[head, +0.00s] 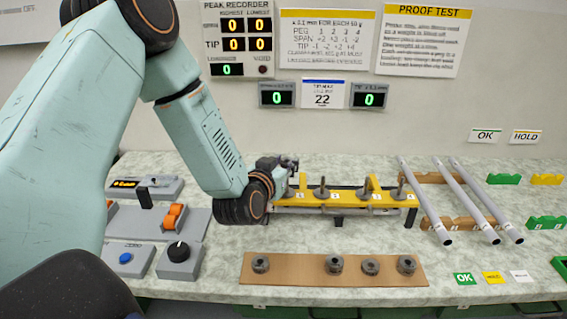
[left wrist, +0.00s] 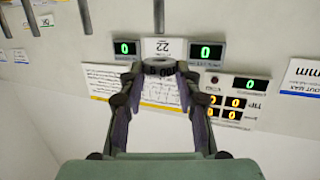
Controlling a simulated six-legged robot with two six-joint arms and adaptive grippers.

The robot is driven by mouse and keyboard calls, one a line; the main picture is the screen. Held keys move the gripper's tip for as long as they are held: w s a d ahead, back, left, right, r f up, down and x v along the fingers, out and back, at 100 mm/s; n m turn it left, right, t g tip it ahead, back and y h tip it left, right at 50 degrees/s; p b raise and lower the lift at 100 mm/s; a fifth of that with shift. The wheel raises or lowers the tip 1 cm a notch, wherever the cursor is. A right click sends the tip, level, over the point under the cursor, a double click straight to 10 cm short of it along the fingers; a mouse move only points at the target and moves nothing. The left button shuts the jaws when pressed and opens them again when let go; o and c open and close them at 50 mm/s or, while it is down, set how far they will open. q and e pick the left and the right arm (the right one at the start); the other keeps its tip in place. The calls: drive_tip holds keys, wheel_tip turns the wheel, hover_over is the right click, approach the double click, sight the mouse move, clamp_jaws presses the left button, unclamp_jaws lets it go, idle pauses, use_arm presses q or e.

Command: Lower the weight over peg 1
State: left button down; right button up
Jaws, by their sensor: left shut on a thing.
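My left gripper (head: 287,164) is at the left end of the yellow beam (head: 345,201), partly hidden by its own wrist. In the left wrist view, its fingers (left wrist: 157,72) are shut on a dark round weight (left wrist: 158,67). The weight is small and hard to make out in the head view. The beam carries upright pegs and number labels. The place marked 1 (head: 301,197) is just right of and below the gripper. I cannot tell whether the weight is exactly above peg 1 or touching it. My right gripper is not in view.
Several grey weights (head: 334,264) stand on a brown board (head: 290,274) in front of the beam. Control boxes (head: 180,258) stand at the left. The wall displays (head: 276,96) read 0.

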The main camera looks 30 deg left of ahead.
use_arm(q)
drive_tip(key=b, duration=0.4)
hover_over(284, 197)
drive_tip(key=shift+a+f, duration=0.1)
drive_tip(key=shift+f, duration=1.95)
drive_tip(key=shift+f+b, duration=1.3)
drive_tip(key=shift+f, duration=0.6)
drive_tip(key=c, duration=0.8)
unclamp_jaws()
drive_tip(key=shift+c, duration=0.2)
drive_tip(key=v, duration=0.7)
drive_tip(key=shift+s, duration=0.25)
